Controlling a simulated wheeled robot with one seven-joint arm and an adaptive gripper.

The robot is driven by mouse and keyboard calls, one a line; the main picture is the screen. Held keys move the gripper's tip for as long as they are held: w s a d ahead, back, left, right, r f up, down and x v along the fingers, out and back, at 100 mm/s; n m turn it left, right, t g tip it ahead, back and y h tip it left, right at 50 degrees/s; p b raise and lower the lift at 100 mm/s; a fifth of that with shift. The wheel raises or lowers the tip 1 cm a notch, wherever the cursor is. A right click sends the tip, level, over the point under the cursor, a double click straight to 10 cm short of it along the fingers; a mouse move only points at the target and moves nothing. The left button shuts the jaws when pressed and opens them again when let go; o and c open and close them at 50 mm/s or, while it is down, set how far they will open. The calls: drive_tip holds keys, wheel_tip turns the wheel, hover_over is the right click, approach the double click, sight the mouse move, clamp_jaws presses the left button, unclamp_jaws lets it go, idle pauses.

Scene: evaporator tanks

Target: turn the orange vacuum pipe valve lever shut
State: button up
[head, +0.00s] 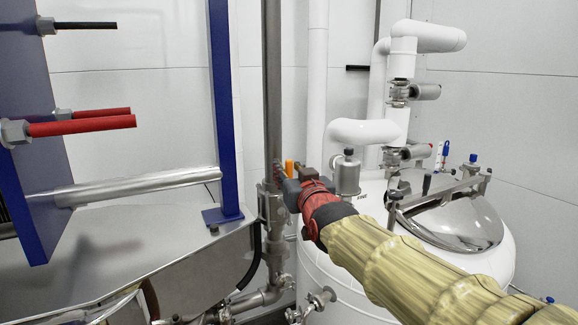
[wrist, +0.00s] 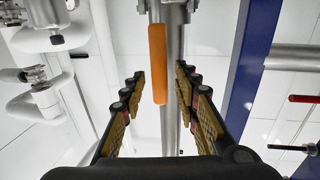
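The orange valve lever (wrist: 158,64) sits in front of the steel vacuum pipe (wrist: 176,100), running along it in the wrist view. It also shows in the head view as a small orange piece (head: 289,167) just above my gripper (head: 290,190). My gripper in the wrist view (wrist: 160,88) is open, with tan-padded fingers to either side of the lever and pipe. I see clear gaps between the pads and the lever. Whether the lever lies at the depth of the fingertips is hard to tell. In the head view the wrist hides much of the valve.
A white tank (head: 335,275) with a shiny lid (head: 455,222) stands to the right. A blue post (head: 225,110) stands left of the pipe. Red-handled levers (head: 80,124) stick out from a blue panel (head: 35,85). A small steel fitting (head: 347,175) stands close to my wrist.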

drive_tip(key=shift+w, duration=0.15)
drive_tip(key=shift+c, duration=0.8)
clamp_jaws()
